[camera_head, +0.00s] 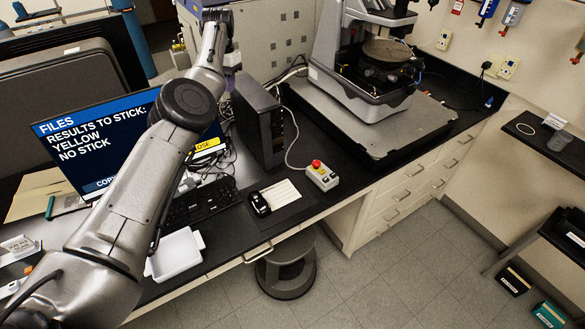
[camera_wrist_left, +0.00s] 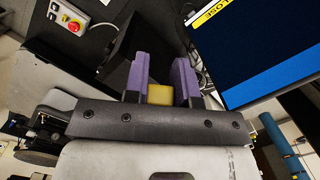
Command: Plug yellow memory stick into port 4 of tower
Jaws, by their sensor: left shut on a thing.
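The yellow memory stick (camera_wrist_left: 160,95) is between the purple fingers of my left gripper (camera_wrist_left: 161,80) in the left wrist view. The gripper is shut on it, and only a short yellow block shows. In the head view my left gripper (camera_head: 232,60) is above and behind the black tower (camera_head: 256,122), apart from it as far as I can see, and the stick is hidden. A dark box shape, likely the tower (camera_wrist_left: 135,45), lies beyond the fingers in the wrist view. Its ports and their numbers cannot be made out. My right gripper is not in view.
The monitor (camera_head: 85,140) reads "Results to stick: yellow, no stick", left of the tower. A control box with a red button (camera_head: 322,175), a mouse (camera_head: 259,204), a keyboard (camera_head: 205,200) and cables are close by. A large instrument (camera_head: 370,60) stands right. A white tray (camera_head: 177,255) is in front.

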